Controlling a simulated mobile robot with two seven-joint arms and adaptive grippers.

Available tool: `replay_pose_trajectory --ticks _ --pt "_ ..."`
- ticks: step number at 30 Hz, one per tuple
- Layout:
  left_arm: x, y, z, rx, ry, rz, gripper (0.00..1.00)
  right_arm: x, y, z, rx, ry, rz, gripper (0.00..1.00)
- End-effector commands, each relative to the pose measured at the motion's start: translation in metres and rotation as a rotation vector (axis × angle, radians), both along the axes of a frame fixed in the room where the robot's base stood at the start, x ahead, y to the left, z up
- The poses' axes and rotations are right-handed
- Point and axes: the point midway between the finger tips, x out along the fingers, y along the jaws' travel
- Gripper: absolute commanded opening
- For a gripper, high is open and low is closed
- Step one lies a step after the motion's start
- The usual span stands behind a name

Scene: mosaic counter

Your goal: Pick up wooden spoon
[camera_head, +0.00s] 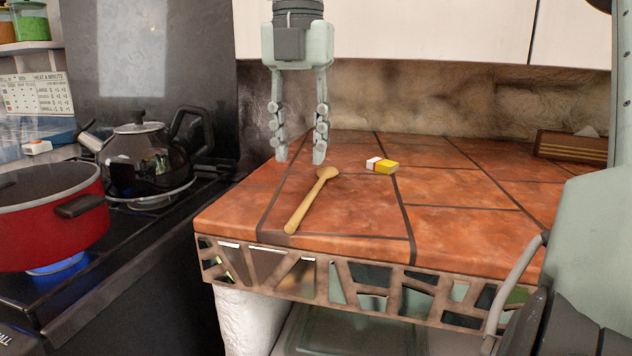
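The wooden spoon (309,203) lies on the orange tiled counter (460,220), near its front left part. Its bowl end points away from me and its handle end is near the front edge. My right gripper (300,157) points down above the counter, with its fingers apart and nothing between them. Its fingertips appear just behind and left of the spoon's bowl; their exact height above the counter is hard to judge. My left gripper is not in view.
A small yellow and white block (382,166) lies right of the spoon's bowl. A red pot (50,215) and a dark kettle (143,158) stand on the stove at left. A wooden box (570,148) is at the back right.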

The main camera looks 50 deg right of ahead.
Motion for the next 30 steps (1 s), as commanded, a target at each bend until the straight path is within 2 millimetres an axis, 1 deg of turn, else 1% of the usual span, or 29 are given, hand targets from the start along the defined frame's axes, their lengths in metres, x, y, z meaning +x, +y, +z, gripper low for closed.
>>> replay_pose_trajectory --ticks 1,6,12,15,18,23,24,26,30 --pt "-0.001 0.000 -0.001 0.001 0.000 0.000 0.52 -0.001 0.000 -0.008 0.003 0.004 0.001 0.35" --pt "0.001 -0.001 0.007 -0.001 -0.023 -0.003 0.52 -0.002 0.000 -0.027 0.004 0.002 0.002 0.35" --pt "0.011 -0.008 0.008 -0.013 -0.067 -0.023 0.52 -0.008 -0.001 -0.057 0.004 0.002 0.001 0.35" --pt "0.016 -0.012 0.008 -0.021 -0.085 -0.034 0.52 -0.007 -0.001 -0.067 0.003 0.000 0.000 0.35" --pt "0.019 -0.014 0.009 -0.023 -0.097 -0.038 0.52 -0.007 -0.001 -0.071 0.004 0.000 -0.001 0.35" --pt "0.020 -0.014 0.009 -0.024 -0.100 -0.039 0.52 -0.007 -0.001 -0.071 0.003 -0.001 -0.001 0.35" --pt "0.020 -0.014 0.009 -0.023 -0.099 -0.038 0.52 -0.007 -0.001 -0.071 0.003 -0.001 -0.001 0.34" --pt "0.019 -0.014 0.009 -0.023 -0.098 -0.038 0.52 -0.007 -0.001 -0.071 0.003 -0.001 -0.001 0.26" --pt "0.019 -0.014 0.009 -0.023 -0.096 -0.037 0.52 -0.007 -0.001 -0.070 0.003 -0.001 -0.001 0.09"
